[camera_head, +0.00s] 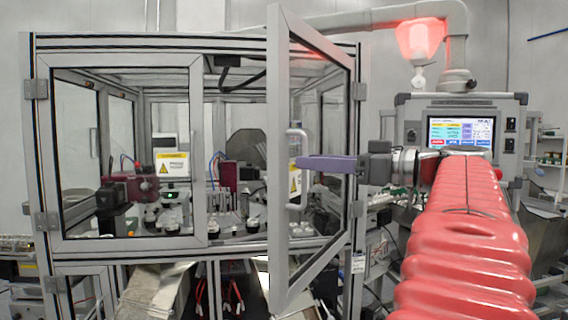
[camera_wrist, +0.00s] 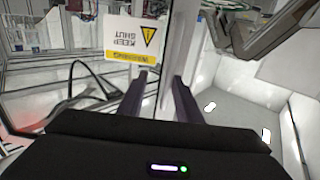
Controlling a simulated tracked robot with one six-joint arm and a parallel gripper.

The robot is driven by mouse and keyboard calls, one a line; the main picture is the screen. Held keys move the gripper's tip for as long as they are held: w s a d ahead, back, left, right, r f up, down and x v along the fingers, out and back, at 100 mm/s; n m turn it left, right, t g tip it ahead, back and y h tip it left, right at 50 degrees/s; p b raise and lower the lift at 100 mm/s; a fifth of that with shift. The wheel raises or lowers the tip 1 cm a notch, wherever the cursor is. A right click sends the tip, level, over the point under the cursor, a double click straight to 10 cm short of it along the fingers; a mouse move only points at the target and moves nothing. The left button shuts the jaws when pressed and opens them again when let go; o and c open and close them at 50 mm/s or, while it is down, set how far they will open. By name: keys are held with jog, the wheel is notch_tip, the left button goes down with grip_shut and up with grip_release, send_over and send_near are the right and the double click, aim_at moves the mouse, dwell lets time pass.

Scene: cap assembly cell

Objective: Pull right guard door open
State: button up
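The right guard door (camera_head: 279,160), a grey metal frame with a clear pane, stands partly open. It is hinged on the cell's right post and its free edge is swung out toward me. Whether the fingers touch the handle is unclear.
The left guard door (camera_head: 201,150) is closed, with fixtures and dark-based parts behind it. A control panel with a lit screen (camera_head: 461,132) and a red lamp (camera_head: 420,38) stand at right. Red cables (camera_head: 212,290) hang below the cell.

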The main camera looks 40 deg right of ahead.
dwell(0.5)
jog(key=v, duration=1.3)
jog(key=shift+s, duration=0.3)
dwell(0.3)
